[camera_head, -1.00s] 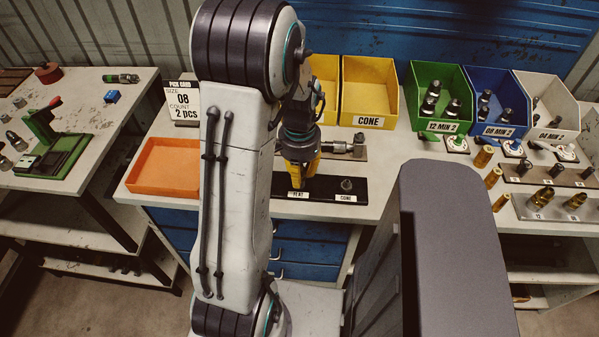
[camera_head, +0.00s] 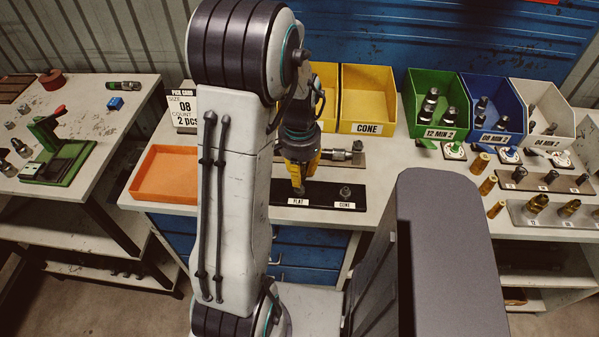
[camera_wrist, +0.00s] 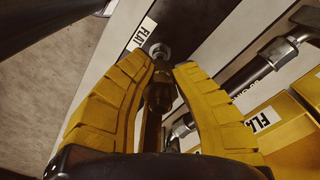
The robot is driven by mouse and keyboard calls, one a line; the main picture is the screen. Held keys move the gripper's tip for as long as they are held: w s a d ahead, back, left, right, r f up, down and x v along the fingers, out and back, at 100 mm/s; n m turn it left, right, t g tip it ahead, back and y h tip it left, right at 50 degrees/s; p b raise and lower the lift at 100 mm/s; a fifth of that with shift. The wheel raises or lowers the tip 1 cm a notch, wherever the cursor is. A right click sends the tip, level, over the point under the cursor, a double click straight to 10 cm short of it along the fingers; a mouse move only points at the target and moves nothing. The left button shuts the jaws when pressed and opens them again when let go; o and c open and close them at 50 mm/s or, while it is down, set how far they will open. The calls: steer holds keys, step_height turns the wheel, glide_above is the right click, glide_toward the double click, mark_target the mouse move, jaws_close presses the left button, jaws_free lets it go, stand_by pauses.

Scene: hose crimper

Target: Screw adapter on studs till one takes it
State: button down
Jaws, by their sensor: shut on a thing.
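My gripper (camera_head: 299,188) points down over the FLAT end of a black stud board (camera_head: 322,190). In the wrist view, my gripper's yellow fingers (camera_wrist: 163,72) are shut on a dark brassy adapter (camera_wrist: 158,96). A silvery flat stud (camera_wrist: 160,50) shows just beyond the adapter, by the FLAT label. I cannot tell whether the adapter touches this stud. In the head view my gripper hides the flat stud and the adapter. The cone stud (camera_head: 346,191) stands free on the right of the board, behind its CONE label.
A gauge-like tool (camera_head: 342,155) lies behind the board. Yellow bins (camera_head: 366,88) stand at the back. An orange tray (camera_head: 165,178) is to the left, beside a pick card (camera_head: 184,108) reading size 08, 2 pcs. Several fittings and green, blue and white bins stand right.

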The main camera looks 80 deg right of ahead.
steer(key=shift+r+p, duration=1.85)
steer(key=shift+r, duration=0.65)
steer(key=shift+f, duration=0.15)
